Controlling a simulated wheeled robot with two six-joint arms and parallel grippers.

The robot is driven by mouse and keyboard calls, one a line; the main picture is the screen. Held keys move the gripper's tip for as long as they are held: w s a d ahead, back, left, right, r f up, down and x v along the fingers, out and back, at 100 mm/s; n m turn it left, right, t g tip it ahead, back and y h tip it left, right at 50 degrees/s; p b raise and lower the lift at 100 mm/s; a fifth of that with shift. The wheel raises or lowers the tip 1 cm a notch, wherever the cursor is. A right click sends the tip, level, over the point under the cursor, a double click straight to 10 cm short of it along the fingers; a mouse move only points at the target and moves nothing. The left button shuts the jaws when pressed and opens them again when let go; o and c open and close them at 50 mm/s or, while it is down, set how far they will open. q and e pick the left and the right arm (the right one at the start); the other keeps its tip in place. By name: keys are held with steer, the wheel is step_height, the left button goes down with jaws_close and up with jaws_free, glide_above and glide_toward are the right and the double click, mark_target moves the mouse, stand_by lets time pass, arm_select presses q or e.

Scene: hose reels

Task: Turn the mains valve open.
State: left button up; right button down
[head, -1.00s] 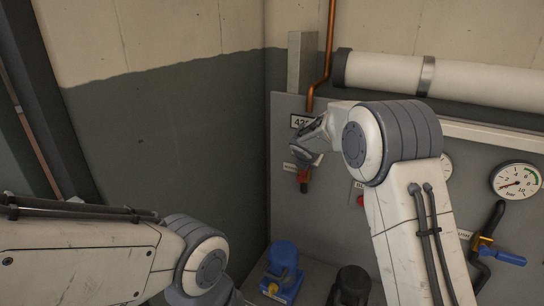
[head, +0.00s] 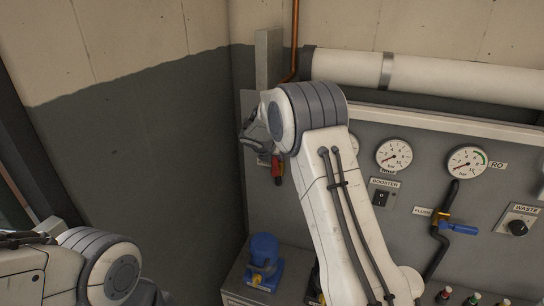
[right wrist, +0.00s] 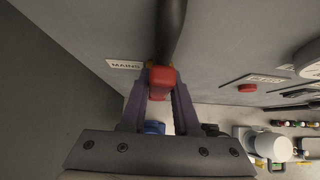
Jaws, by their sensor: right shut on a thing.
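The mains valve shows its red handle (head: 278,172) at the left end of the grey panel, hanging downward below my right gripper (head: 258,146). In the right wrist view the red handle (right wrist: 160,78) sits between the two fingers of the right gripper (right wrist: 160,98), which is shut on it. A dark pipe (right wrist: 171,28) runs from the valve, and a MAINS label (right wrist: 125,65) is beside it. My right wrist hides most of the valve body in the head view. My left arm enters at the lower left; its gripper is out of view.
The panel (head: 405,235) carries gauges (head: 467,162), a booster switch (head: 381,198), a blue-handled flush valve (head: 458,229) and a waste knob (head: 517,228). A blue device (head: 264,262) stands below. The dark wall (head: 150,150) to the left is bare.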

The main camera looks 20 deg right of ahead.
steer(key=c, duration=0.6)
jaws_free()
steer(key=shift+c, duration=0.2)
steer(key=b+v, duration=0.2)
steer(key=v, duration=0.8)
steer(key=shift+b, duration=0.4)
steer(key=shift+s+a+r, duration=0.1)
steer(key=shift+a+r, duration=0.05)
